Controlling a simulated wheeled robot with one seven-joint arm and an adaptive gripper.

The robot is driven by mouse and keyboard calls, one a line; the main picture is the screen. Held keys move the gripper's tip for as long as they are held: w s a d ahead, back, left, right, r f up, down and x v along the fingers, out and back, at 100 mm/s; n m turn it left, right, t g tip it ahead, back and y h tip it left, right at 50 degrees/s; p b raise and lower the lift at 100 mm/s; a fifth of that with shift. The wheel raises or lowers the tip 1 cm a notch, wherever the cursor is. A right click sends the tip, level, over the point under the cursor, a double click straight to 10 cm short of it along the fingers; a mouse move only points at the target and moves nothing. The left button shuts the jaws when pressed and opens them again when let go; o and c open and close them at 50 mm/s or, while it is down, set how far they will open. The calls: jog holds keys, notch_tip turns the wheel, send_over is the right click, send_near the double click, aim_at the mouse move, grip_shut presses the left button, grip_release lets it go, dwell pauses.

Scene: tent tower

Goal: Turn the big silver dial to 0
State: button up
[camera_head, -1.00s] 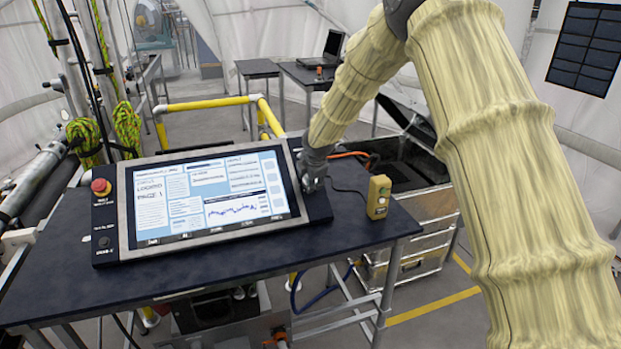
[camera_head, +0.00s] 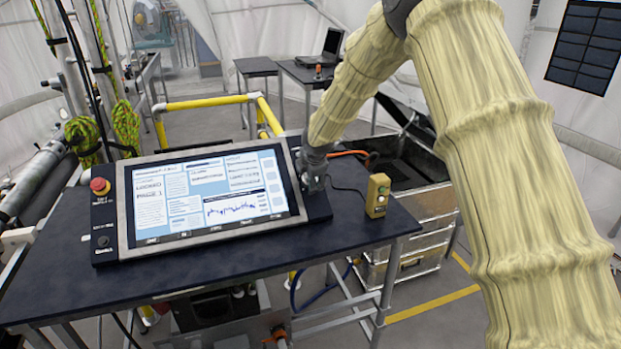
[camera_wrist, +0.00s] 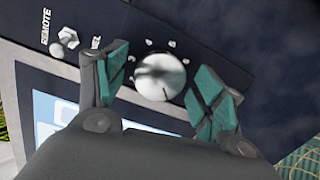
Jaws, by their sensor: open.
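The big silver dial (camera_wrist: 160,77) shows in the wrist view on the dark panel, with small light marks around it. A dark line sits near its lower right edge; I cannot read which mark it meets. My gripper (camera_wrist: 158,82) is open, with its teal-padded fingers on the left and right of the dial. A gap shows between the dial and each finger. In the head view my gripper (camera_head: 313,175) is over the right end of the console (camera_head: 215,200), and hides the dial there.
A smaller silver switch (camera_wrist: 66,40) is left of the dial, beside the word REMOTE. A red button (camera_head: 100,186) is on the console's left side. A yellow box (camera_head: 378,195) stands on the dark table (camera_head: 240,268) just right of my gripper. The table front is clear.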

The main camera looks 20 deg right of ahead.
jog(key=v, duration=1.2)
jog(key=shift+s+f, duration=0.1)
